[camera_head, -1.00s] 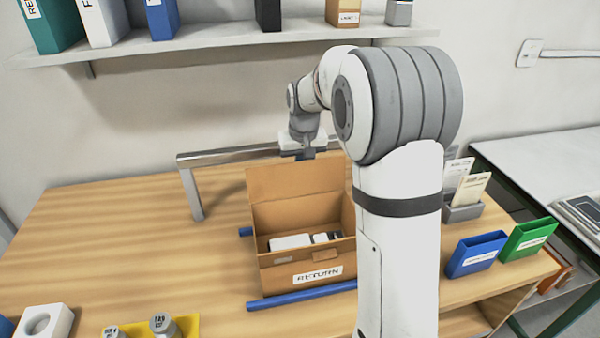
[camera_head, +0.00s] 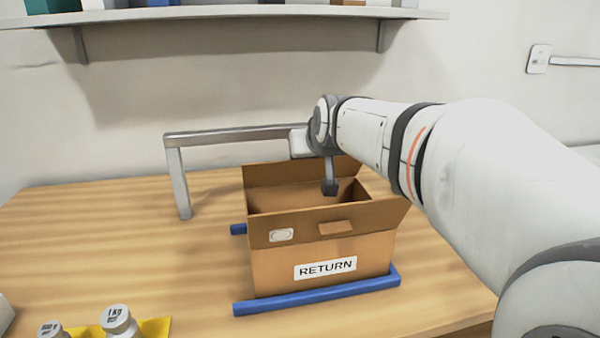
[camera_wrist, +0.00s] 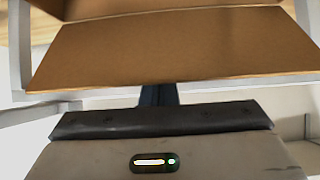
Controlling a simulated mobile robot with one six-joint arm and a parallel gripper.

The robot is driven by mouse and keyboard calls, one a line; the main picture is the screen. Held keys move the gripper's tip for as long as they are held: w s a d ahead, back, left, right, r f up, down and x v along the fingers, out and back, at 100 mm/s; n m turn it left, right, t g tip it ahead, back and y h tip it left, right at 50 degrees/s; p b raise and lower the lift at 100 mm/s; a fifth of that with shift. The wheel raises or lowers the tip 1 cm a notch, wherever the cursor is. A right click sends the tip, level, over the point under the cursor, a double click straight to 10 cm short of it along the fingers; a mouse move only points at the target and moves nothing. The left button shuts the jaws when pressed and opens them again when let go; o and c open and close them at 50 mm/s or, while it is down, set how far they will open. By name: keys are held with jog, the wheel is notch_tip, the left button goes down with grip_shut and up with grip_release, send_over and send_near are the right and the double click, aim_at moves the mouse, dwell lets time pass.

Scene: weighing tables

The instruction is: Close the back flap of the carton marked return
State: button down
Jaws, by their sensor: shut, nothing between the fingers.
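The brown cardboard carton (camera_head: 280,272) stands on the wooden table, with a RETURN label (camera_head: 325,268) on its front wall. Its top is open. The back flap (camera_head: 275,174) stands up at the rear, and the front flap (camera_head: 375,217) leans outward toward me. My gripper (camera_head: 330,188) is shut and empty, pointing down by the back flap at the right part of the opening. In the wrist view a brown flap (camera_wrist: 170,55) spans the picture above my gripper (camera_wrist: 158,95), and its edge hides the fingertips. I cannot tell whether they touch it.
A metal rail (camera_head: 230,135) stands behind the carton. Blue strips (camera_head: 315,295) lie at its base. Weights (camera_head: 118,320) on a yellow mat (camera_head: 155,327) stand front left. A shelf (camera_head: 230,14) hangs above. Table left of the carton is clear.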

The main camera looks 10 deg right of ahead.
jog(key=shift+s+f+t+b, duration=0.3)
jog(key=shift+f+t+b, duration=0.1)
jog(key=shift+b, duration=0.1)
jog(key=shift+s+f+b, duration=0.1)
jog(key=shift+s+b, duration=0.75)
jog(key=shift+b, duration=0.45)
